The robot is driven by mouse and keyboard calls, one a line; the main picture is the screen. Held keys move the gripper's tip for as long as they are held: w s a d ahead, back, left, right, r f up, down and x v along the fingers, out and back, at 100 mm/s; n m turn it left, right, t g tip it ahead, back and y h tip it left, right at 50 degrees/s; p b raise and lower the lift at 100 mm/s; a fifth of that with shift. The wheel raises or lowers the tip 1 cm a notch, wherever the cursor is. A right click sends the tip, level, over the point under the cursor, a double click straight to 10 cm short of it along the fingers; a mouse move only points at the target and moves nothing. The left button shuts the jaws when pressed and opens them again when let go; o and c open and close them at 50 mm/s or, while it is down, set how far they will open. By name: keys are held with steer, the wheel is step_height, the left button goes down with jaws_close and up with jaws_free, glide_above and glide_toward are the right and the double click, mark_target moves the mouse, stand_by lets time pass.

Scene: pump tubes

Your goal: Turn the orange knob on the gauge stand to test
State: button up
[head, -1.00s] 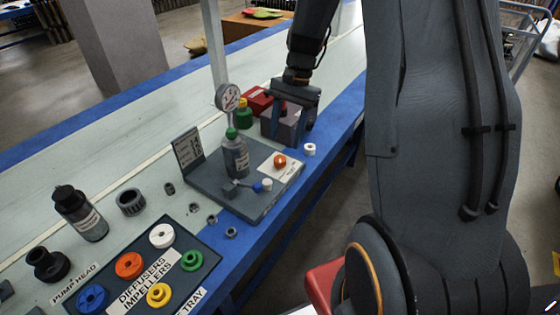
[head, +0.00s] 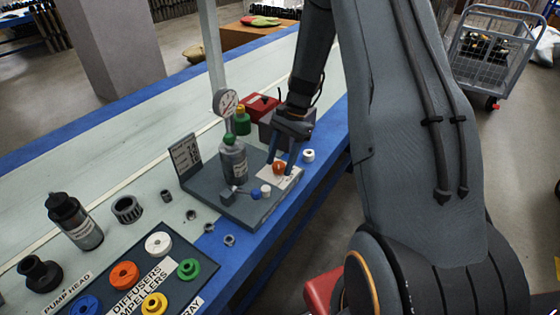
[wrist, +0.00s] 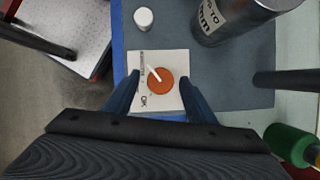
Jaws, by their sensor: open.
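The gauge stand (head: 218,203) is a dark grey base on the bench. It carries a pressure gauge (head: 226,102), a grey bottle-shaped cylinder (head: 233,163) with a green top, and a white label plate (head: 267,178). The orange knob (head: 279,168) sits on that plate. In the wrist view the knob (wrist: 160,81) has a white pointer line slanting to the upper left; the plate's lettering is only partly legible, with "OK" at the lower left. My gripper (head: 283,168) is open above the plate. In the wrist view its fingers (wrist: 158,88) stand on either side of the knob, apart from it.
A small white cap (head: 308,155) stands right of the plate. The tray of coloured rings (head: 205,268) lies at front left.

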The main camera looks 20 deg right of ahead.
steer(key=c, duration=1)
steer(key=shift+c, duration=0.2)
steer(key=shift+n, duration=0.4)
steer(key=n, duration=0.2)
steer(key=n+g+h+p, duration=0.1)
steer(key=n, duration=0.1)
steer(key=shift+w+a+n+g, duration=0.1)
steer(key=shift+w+n+g, duration=0.05)
steer(key=shift+n+g, duration=0.15)
steer(key=n+h, duration=0.1)
steer(key=n, duration=0.1)
steer(key=n+g+h+p, duration=0.1)
steer(key=n, duration=0.2)
steer(key=shift+a, duration=0.1)
steer(key=shift+n, duration=0.3)
steer(key=o, duration=1)
steer(key=shift+o, duration=0.2)
